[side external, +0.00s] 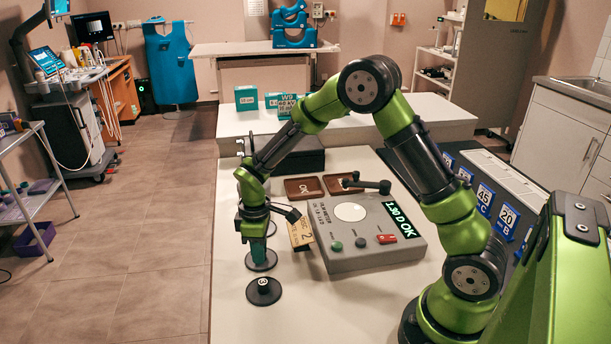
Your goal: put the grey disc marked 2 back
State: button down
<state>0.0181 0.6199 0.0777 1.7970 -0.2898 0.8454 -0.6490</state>
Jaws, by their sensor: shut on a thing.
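My gripper (258,252) points down at the front left of the white table and is shut on a grey disc (262,266). The fingers cover most of that disc, so its mark is hidden, and I cannot tell whether it touches the table. A second dark disc (263,292) with a knob and a small pale mark on top lies just in front of it; the mark is too small to read surely. A tan card (301,233) with a 2 on it shows just right of my gripper.
Two brown trays (304,188) and a black box (300,154) lie behind. Blue number signs (485,199) line the right.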

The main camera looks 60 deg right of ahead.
jog(key=c, duration=1)
grip_release()
jog(key=shift+f, duration=0.15)
notch_tip(320, 180, up, 12)
jog(key=s+r+m+t+y, duration=0.1)
jog(key=s+r+m+t, duration=0.2)
jog(key=s, duration=0.6)
jog(key=s+a+r+m+t+y, duration=0.1)
jog(key=s+r+m+t, duration=0.3)
jog(key=s+r+m, duration=0.3)
jog(key=s+r, duration=0.1)
jog(key=s, duration=0.2)
jog(key=shift+s+a+r, duration=0.2)
jog(key=shift+a+r, duration=0.05)
jog(key=shift+r, duration=0.15)
